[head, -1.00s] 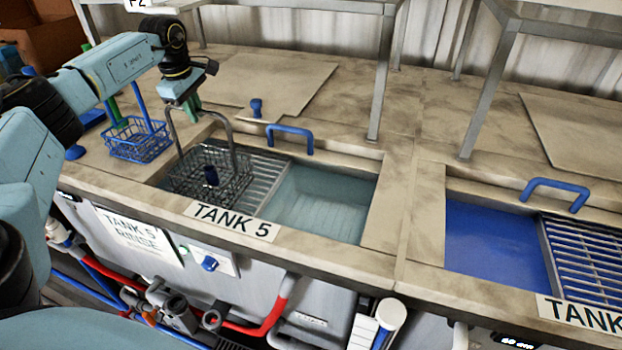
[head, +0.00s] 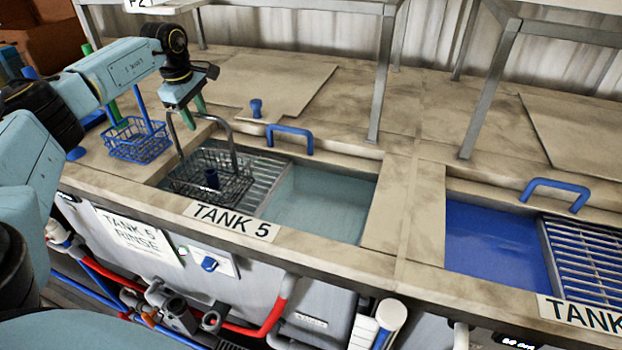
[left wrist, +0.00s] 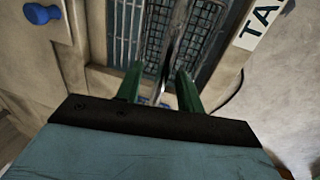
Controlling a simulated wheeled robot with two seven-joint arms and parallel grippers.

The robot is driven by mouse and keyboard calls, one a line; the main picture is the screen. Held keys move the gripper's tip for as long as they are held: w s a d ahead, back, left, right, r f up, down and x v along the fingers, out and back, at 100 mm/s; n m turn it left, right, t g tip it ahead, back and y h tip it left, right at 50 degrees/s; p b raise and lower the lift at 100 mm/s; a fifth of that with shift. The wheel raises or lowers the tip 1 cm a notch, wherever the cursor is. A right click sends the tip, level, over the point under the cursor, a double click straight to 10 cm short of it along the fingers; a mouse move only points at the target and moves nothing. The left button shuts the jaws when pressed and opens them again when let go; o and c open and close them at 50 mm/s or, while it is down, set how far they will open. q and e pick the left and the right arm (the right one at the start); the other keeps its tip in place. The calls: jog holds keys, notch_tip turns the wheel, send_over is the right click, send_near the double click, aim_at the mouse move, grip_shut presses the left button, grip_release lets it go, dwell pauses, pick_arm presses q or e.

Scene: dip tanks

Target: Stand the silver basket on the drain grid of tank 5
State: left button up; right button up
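The silver basket (head: 235,188) is a dark wire basket with a tall handle. It stands upright on the drain grid (head: 268,172) at the left side of tank 5 (head: 325,200), with a dark blue piece (head: 211,178) inside. My left gripper (head: 186,111) is at the top of the handle, its green fingers spread. In the left wrist view, the handle (left wrist: 176,45) passes between the two open fingers (left wrist: 158,88), with gaps beside it. The basket mesh (left wrist: 172,32) shows beyond them. My right gripper is not in view.
A blue basket (head: 138,143) stands on the counter left of tank 5. A blue tank handle (head: 290,130) rises behind the tank. A grey frame leg (head: 382,80) stands behind. Another tank with blue liquid (head: 490,245) is at the right.

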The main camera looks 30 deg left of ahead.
pick_arm(q)
notch_tip(320, 180, up, 13)
jog(key=s, duration=0.2)
jog(key=shift+s+d+b, duration=0.2)
jog(key=shift+d+b, duration=0.1)
jog(key=shift+d, duration=0.05)
